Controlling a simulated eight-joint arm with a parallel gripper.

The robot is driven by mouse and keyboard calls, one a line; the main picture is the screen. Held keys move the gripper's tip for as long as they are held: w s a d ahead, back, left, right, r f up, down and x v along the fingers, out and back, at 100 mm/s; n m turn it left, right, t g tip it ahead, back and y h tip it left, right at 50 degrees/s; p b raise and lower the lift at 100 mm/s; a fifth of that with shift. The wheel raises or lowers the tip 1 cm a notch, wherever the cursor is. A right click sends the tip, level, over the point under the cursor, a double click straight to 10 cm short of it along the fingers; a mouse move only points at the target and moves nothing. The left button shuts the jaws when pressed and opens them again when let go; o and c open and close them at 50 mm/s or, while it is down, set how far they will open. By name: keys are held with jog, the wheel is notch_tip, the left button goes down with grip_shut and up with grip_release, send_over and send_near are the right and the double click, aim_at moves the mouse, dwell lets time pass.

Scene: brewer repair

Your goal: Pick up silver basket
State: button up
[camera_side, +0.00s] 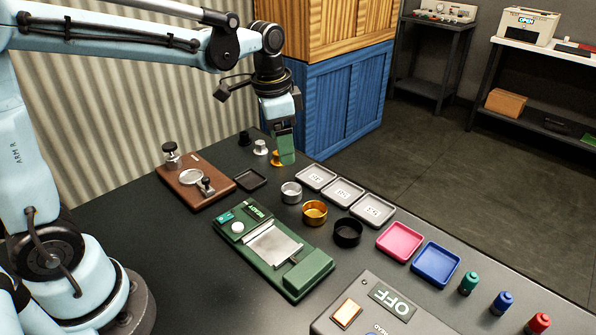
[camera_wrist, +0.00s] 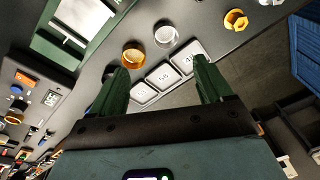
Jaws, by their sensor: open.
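The silver basket (camera_side: 291,193) is a small round metal cup standing on the dark table, left of the grey trays and behind the gold basket (camera_side: 314,212). In the wrist view the silver basket (camera_wrist: 166,36) is in the upper middle, beyond my fingertips and apart from them. My gripper (camera_side: 287,150) has green fingers pointing down, and in the side view it appears behind the silver basket. In the wrist view my gripper (camera_wrist: 160,68) is open, its fingers spread wide with nothing between them.
A black basket (camera_side: 348,232) stands in front of the gold one. Labelled grey trays (camera_side: 316,177) line the right side. A gold knob-like piece (camera_side: 276,158) is close to my fingers in the side view. A green scale (camera_side: 272,243) and brown board (camera_side: 196,181) lie left.

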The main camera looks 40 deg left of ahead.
notch_tip(320, 180, down, 2)
jog(key=w+m+g, duration=0.1)
jog(key=w, duration=0.2)
send_over(292, 187)
jog(key=s+d, duration=0.2)
jog(key=shift+m+g, duration=0.3)
jog(key=f, duration=0.7)
jog(key=shift+w, duration=0.25)
jog(key=shift+w+a+f, duration=0.1)
jog(key=shift+a+f, duration=0.05)
jog(key=shift+f, duration=1.25)
jog(key=shift+a+f, duration=0.1)
jog(key=shift+f, duration=1.25)
jog(key=c, duration=1.1)
